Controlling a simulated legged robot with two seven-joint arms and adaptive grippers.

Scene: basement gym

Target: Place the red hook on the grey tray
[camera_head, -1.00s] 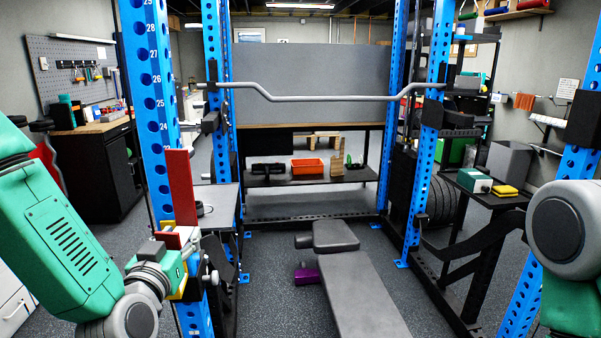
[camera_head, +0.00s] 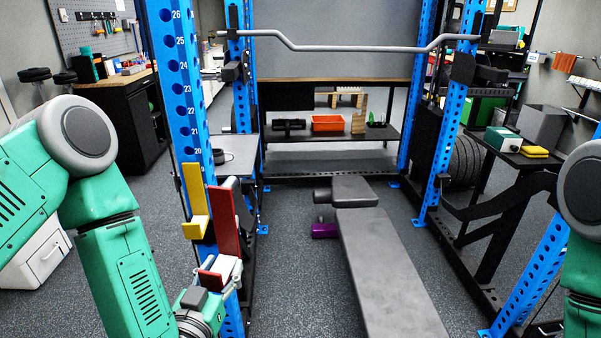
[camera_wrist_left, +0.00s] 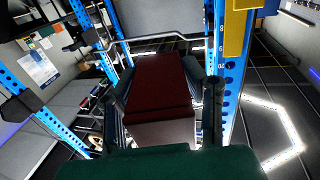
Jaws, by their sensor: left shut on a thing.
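The red hook (camera_head: 228,222) is an upright red plate with a shorter red part low down. My left gripper (camera_head: 218,274) is shut on its lower part. The hook overlaps the right edge of the left blue upright in the head view; I cannot tell whether it touches the upright. In the left wrist view the red hook (camera_wrist_left: 158,82) sits between the dark fingers of my left gripper (camera_wrist_left: 162,105). A grey tray-like surface (camera_head: 238,160) lies behind the upright, with a small black object on it. My right gripper is out of view.
A yellow hook (camera_head: 194,200) is on the left blue upright (camera_head: 188,110), close left of the red hook. A grey bench (camera_head: 385,265) stands in the middle. A bar (camera_head: 350,48) spans the rack. An orange bin (camera_head: 327,123) sits on the back shelf.

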